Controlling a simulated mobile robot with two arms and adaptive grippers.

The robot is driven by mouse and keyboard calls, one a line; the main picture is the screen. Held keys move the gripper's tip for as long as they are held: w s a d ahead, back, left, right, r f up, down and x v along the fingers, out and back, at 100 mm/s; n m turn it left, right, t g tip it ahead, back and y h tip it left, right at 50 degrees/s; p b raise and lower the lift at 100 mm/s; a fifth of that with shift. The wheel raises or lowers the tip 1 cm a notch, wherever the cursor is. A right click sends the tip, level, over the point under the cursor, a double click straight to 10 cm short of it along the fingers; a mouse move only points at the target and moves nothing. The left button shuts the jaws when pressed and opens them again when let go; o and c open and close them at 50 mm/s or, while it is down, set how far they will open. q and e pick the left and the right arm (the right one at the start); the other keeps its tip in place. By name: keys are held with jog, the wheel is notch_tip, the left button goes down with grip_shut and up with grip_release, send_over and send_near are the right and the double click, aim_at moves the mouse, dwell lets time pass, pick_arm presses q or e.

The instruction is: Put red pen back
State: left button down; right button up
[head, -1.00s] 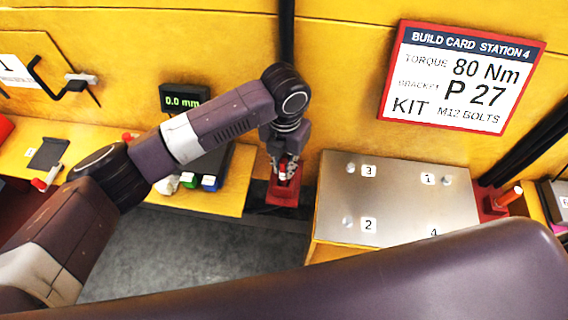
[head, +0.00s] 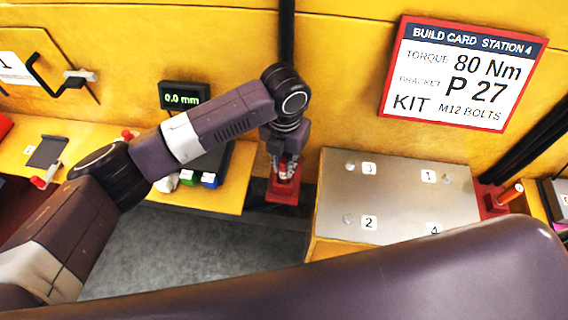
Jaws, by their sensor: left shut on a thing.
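My left gripper (head: 285,166) points down at the back, in the gap between the left yellow bench and the metal plate. It is shut on a small red and white thing that looks like the red pen (head: 284,171), mostly hidden by the fingers. The pen is upright, directly over or partly in a red holder (head: 284,190); I cannot tell how deep it sits. My right gripper is out of view.
A metal plate (head: 390,205) with numbered spots lies right of the holder. Another red holder (head: 488,200) with an orange-tipped thing (head: 511,193) stands farther right. A gauge display (head: 184,96) and coloured blocks (head: 190,179) are at left. My arm crosses the foreground.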

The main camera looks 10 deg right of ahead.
pick_arm(q)
jog(key=shift+f, duration=0.25)
jog(key=c, duration=1.8)
grip_release()
jog(key=shift+o, duration=0.2)
jog(key=shift+r, duration=0.1)
notch_tip(320, 180, up, 12)
jog(key=shift+f, duration=0.2)
notch_tip(320, 180, up, 7)
jog(key=p, duration=0.7)
